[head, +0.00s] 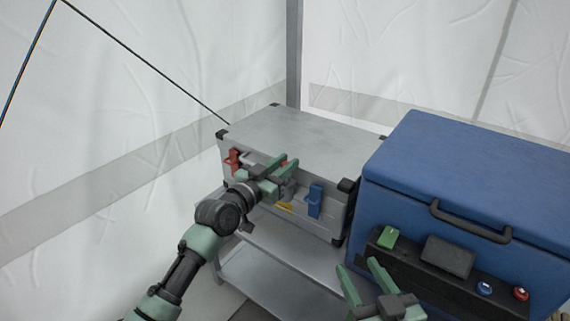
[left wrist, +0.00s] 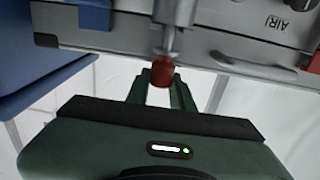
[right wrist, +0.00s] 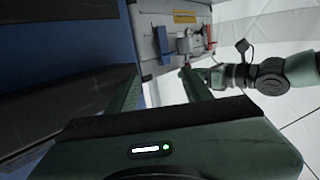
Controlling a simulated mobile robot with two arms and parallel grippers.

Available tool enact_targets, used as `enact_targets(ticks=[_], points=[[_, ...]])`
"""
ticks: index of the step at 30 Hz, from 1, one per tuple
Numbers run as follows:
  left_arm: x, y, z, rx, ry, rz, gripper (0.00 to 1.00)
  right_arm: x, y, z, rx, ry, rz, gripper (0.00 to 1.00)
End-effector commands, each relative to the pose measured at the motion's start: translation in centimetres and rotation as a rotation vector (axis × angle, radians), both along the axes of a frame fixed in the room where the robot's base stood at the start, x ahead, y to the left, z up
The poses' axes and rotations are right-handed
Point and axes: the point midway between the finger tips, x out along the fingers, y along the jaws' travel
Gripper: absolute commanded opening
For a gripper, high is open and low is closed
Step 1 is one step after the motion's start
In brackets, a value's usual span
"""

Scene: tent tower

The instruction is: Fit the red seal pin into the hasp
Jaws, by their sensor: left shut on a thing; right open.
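The grey metal case (head: 300,135) stands on a metal shelf unit. The hasp (head: 288,190) is a grey metal fitting on its front, partly covered by my left gripper (head: 288,165). It also shows in the right wrist view (right wrist: 184,44). In the left wrist view my left gripper (left wrist: 160,92) is shut on the red seal pin (left wrist: 162,71), whose red end lies between the fingertips. The grey metal hasp part (left wrist: 170,38) overlaps the pin's far end; I cannot tell whether the pin is inside it. My right gripper (head: 361,272) is open and empty, in front of the blue box.
A red latch (head: 233,160) and a blue latch (head: 315,201) flank the hasp. The blue box (head: 470,170) with a black handle stands close on the right. A lower shelf (head: 265,258) is bare. White tent walls close off the back and left.

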Motion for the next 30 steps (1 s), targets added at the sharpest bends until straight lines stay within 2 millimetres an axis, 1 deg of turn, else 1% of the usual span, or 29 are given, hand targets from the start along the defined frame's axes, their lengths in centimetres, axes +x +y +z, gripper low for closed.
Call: enact_targets(ticks=[30], points=[[0.0, 0.0, -0.7, 0.0, 0.0, 0.0, 0.0, 0.5, 0.5, 2.7, 0.033, -0.134, 0.01, 0.5]])
